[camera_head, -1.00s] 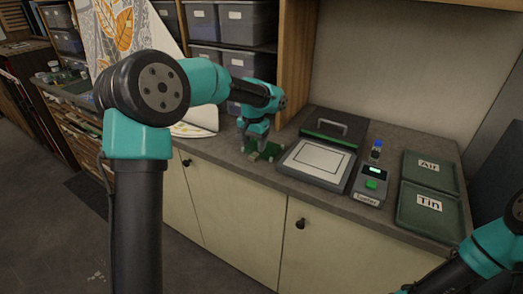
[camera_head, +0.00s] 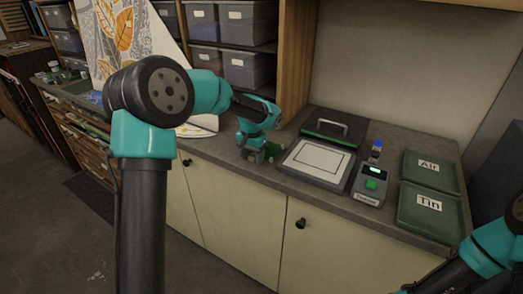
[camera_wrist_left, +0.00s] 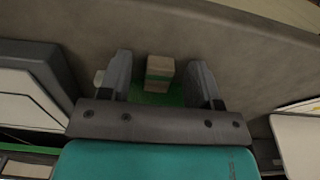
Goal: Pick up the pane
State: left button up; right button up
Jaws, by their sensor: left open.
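My left gripper (camera_head: 257,158) is low over the counter, left of the light panel, beside a small green object (camera_head: 275,149). In the left wrist view the left gripper (camera_wrist_left: 160,68) is open, with a small tan block (camera_wrist_left: 160,68) between its fingers. A green band crosses the block and a green surface lies beneath it. I cannot tell whether the band is an edge of the pane; no pane shows clearly. No finger visibly touches the block. My right gripper is out of view; only part of its arm shows at the lower right.
A light panel (camera_head: 297,154) with a dark handled lid stands right of the gripper. A shelf post (camera_head: 295,70) rises behind. The counter's front edge is close.

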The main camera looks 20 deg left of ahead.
pick_arm(q)
jog(key=shift+c, duration=0.2)
jog(key=c, duration=1)
jog(key=shift+r, duration=0.2)
grip_shut()
jog(key=shift+r, duration=1.35)
jog(key=shift+s+d+r, duration=0.1)
jog(key=shift+r, duration=0.2)
jog(key=s+d, duration=0.3)
jog(key=s, duration=0.4)
jog(key=s+d+r, duration=0.1)
jog(key=s+d, duration=0.2)
jog(key=s, duration=0.4)
jog(key=shift+s+d+r, duration=0.15)
jog(key=shift+d, duration=0.25)
